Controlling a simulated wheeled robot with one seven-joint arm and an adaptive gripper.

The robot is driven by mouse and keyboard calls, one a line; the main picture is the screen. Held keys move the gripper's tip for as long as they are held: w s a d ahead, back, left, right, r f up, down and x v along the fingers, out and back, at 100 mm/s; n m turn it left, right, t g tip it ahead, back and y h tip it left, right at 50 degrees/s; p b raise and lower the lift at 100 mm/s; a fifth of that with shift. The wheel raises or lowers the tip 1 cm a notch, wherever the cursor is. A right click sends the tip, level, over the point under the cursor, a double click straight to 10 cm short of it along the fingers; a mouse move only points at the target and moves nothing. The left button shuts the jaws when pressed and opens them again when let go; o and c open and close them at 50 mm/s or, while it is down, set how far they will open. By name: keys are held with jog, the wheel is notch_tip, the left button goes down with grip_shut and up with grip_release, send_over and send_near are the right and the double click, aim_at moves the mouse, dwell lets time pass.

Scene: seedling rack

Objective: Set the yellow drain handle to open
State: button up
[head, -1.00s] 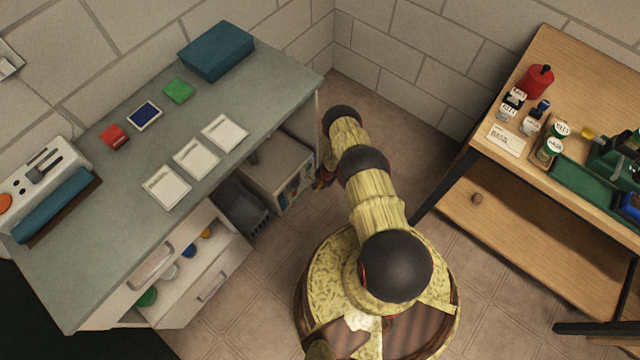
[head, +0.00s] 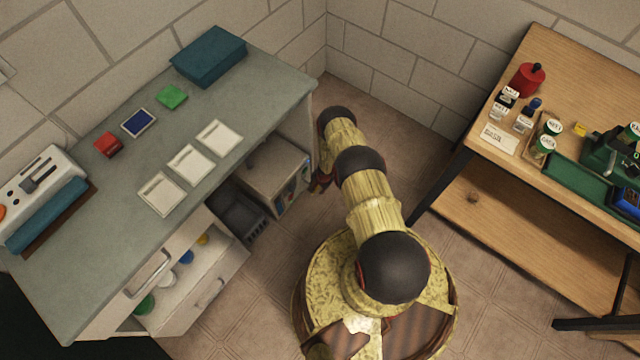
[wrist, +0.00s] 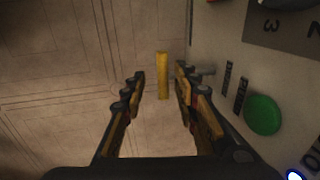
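The yellow drain handle (wrist: 162,76) shows in the wrist view as a narrow bar, lengthwise up and down the picture, beside a pale panel (wrist: 207,45). My gripper (wrist: 160,76) is open, with one finger on each side of the handle in the picture. No finger visibly touches it, and I cannot tell how deep it lies between them. A short grey stub (wrist: 206,71) sticks out from the panel behind the right finger. The OPEN and SHUT markings are too blurred to read. In the head view, the gripper and handle are largely hidden by my arm.
The panel carries a green round button (wrist: 263,115), dark labels and a numbered grey plate (wrist: 285,30), close to the right finger. Left of the handle is bare tiled floor (wrist: 60,60). A grey-topped bench (head: 150,235) and a wooden table (head: 495,165) flank my arm.

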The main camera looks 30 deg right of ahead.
notch_tip(320, 180, up, 11)
jog(key=s, duration=0.2)
jog(key=shift+d, duration=0.4)
dwell(0.3)
dwell(0.5)
